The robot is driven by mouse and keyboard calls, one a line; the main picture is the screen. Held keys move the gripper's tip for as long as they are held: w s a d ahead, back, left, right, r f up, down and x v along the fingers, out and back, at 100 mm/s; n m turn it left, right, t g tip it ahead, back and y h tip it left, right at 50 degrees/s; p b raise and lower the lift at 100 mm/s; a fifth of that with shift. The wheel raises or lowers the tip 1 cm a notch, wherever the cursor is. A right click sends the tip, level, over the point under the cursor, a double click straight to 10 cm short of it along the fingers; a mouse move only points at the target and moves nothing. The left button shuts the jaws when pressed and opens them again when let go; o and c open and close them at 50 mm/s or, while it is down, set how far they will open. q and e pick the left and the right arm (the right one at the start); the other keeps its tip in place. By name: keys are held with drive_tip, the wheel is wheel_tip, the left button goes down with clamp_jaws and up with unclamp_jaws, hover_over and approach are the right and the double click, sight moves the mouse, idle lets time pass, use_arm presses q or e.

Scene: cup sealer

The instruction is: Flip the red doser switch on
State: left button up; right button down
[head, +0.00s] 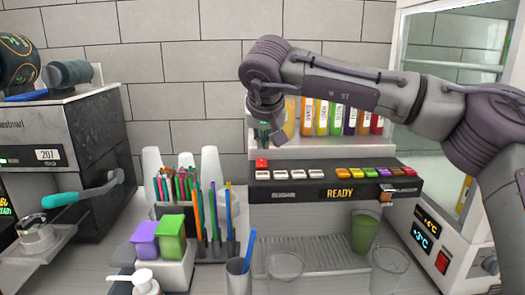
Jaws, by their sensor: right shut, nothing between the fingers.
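The doser (335,222) stands in the middle against the tiled wall, with a dark sloped panel (300,188) that reads "SUGAR" and "READY". A small red switch (261,163) sits at the panel's upper left corner, beside a row of white keys. My right arm reaches in from the right, and its gripper (264,144) points down just above the red switch. The gripper is shut and empty. Whether its tips touch the switch cannot be told from this angle. My left gripper is out of view.
Colored bottles (335,117) stand behind the panel. A green cup (364,233) stands below it, with clear cups in front. Holders with straws and spoons (205,225) stand at left.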

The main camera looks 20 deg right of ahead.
drive_tip(key=v, duration=0.5)
drive_tip(key=shift+s+r, duration=0.15)
